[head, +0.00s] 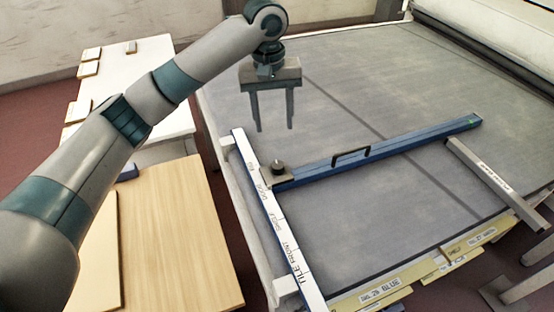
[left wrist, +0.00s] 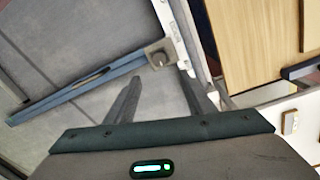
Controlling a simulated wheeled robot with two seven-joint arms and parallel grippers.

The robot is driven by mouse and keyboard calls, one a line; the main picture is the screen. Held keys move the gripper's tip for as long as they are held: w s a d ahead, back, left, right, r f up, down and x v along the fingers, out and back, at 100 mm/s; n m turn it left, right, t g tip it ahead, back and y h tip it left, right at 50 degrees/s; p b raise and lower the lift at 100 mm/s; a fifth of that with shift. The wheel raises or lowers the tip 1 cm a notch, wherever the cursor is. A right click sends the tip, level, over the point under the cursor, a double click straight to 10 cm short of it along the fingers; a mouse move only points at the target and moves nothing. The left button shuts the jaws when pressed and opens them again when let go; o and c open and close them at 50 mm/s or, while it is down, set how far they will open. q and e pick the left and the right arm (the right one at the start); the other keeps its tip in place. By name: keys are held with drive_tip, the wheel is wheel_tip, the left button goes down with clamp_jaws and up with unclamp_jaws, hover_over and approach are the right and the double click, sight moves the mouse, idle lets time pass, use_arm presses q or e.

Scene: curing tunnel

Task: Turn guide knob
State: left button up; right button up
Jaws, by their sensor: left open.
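The guide knob (head: 277,167) is a small dark round knob on a grey plate, where the blue guide bar (head: 400,148) meets the white labelled rail (head: 280,230). In the left wrist view the knob (left wrist: 158,59) shows beyond my fingers, apart from them. My left gripper (head: 274,128) is open and empty, pointing down above the grey bed, a little beyond the knob in the head view. Its fingers also show in the left wrist view (left wrist: 160,92). My right gripper is not in view.
A black handle (head: 351,156) stands on the guide bar. A grey bar (head: 496,183) lies at the right. Wooden boards (head: 180,235) and a white table (head: 150,75) stand at the left. The grey bed (head: 340,85) is clear behind the guide bar.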

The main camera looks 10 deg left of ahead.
sight(277, 164)
use_arm(q)
drive_tip(key=f+p, duration=0.1)
drive_tip(key=f, duration=0.4)
drive_tip(key=f+p, duration=0.1)
drive_tip(key=f, duration=0.4)
drive_tip(key=f+p, duration=0.2)
drive_tip(key=f, duration=0.3)
drive_tip(key=shift+w+d, duration=0.1)
drive_tip(key=shift+d, duration=0.3)
drive_tip(key=c, duration=1.1)
